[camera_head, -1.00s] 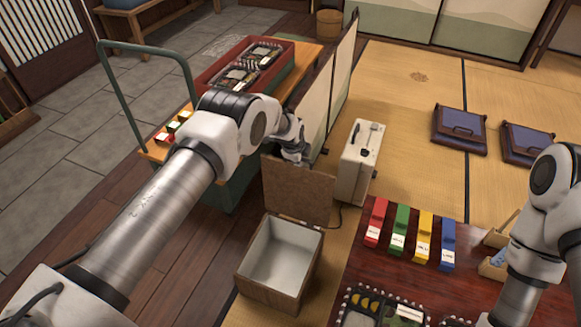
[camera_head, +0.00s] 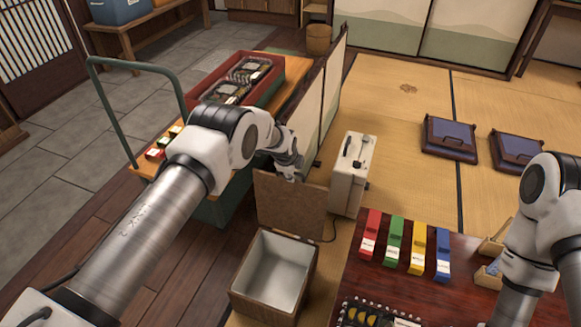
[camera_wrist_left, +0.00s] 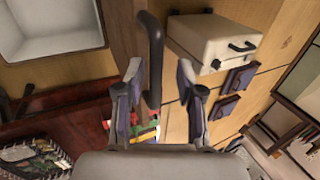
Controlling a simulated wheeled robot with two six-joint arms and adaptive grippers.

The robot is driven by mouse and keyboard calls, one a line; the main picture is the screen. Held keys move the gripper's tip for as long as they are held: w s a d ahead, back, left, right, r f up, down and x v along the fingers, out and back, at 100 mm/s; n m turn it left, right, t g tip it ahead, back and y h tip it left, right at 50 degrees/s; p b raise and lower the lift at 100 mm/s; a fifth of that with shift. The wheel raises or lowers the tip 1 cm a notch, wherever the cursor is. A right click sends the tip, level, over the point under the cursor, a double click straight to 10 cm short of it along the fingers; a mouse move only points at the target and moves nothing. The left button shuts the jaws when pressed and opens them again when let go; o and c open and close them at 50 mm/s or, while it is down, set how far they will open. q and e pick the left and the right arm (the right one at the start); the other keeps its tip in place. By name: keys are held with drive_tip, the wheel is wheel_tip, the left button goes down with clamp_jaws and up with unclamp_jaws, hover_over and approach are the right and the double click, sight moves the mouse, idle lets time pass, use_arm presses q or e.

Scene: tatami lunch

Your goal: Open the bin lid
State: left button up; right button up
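The bin (camera_head: 236,292) is a wooden box with a white inside, on the floor left of the low table. Its brown lid (camera_head: 290,205) stands raised, about upright, at the bin's far edge, and the bin's mouth is uncovered. My left gripper (camera_head: 291,174) is at the lid's top edge. In the left wrist view, my left gripper (camera_wrist_left: 160,76) has its fingers apart, with the dark lid handle (camera_wrist_left: 154,50) showing between them; I cannot tell whether they touch it. The bin's white inside (camera_wrist_left: 55,20) shows at upper left there. My right gripper is out of view.
A white case (camera_head: 352,180) stands right of the lid. A folding screen (camera_head: 318,95) and a green cart (camera_head: 215,212) are behind and left. The low table (camera_head: 350,283) holds red, green, yellow and blue boxes. Tatami beyond is mostly clear.

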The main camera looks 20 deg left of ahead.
use_arm(q)
drive_tip(key=v, duration=1.1)
drive_tip(key=shift+r, duration=0.35)
drive_tip(key=shift+s, duration=0.1)
